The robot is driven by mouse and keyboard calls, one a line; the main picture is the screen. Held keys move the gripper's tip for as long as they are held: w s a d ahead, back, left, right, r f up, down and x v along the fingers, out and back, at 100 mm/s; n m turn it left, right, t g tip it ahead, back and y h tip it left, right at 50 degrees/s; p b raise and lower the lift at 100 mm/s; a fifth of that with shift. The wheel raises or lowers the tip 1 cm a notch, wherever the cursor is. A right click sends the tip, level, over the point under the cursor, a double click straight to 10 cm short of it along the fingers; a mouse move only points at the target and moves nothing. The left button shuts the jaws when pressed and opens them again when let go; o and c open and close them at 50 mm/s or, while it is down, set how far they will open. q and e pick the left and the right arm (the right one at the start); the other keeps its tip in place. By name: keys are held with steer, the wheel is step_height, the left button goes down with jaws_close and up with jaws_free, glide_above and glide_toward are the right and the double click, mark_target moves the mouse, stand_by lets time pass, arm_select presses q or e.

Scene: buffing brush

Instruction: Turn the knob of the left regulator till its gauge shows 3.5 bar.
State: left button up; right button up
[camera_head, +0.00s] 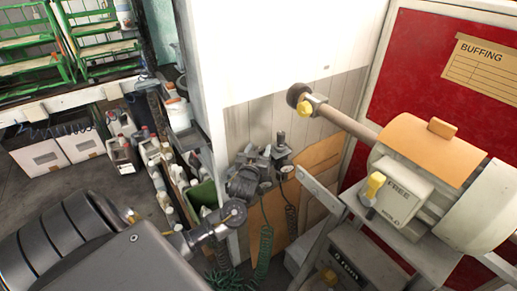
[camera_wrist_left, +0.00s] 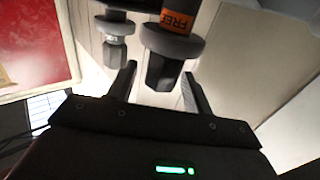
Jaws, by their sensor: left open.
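Two dark regulators hang side by side on the wall beside the white partition. The left regulator (camera_head: 253,156) is partly hidden behind my left gripper (camera_head: 244,182). The right regulator (camera_head: 283,156) stands clear of it. In the left wrist view, the open fingers of my left gripper (camera_wrist_left: 159,76) lie to either side of a dark faceted knob (camera_wrist_left: 158,72). An orange label (camera_wrist_left: 178,17) sits above this knob. I cannot tell whether the fingers touch it. The other regulator's paler knob (camera_wrist_left: 115,50) is farther left there. No gauge reading is legible. My right gripper is out of view.
Green coiled hoses (camera_head: 290,220) hang below the regulators. A buffing machine (camera_head: 420,175) with a shaft and brush (camera_head: 298,95) stands to the right, before a red board (camera_head: 420,60). Bottles and a green bin (camera_head: 200,195) crowd the floor left of the partition.

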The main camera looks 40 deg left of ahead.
arm_select(q)
steer(key=c, duration=0.9)
steer(key=shift+c, duration=0.2)
steer(key=shift+a+m+h, duration=0.1)
steer(key=shift+m+h, duration=0.2)
steer(key=shift+h, duration=0.1)
steer(key=shift+m+t+h, duration=0.5)
steer(key=shift+m+h, duration=0.1)
steer(key=shift+h, duration=0.3)
steer(key=shift+m+t+h, duration=0.4)
steer(key=shift+m+h, duration=1.5)
steer(key=shift+h, duration=1.3)
steer(key=o, duration=0.9)
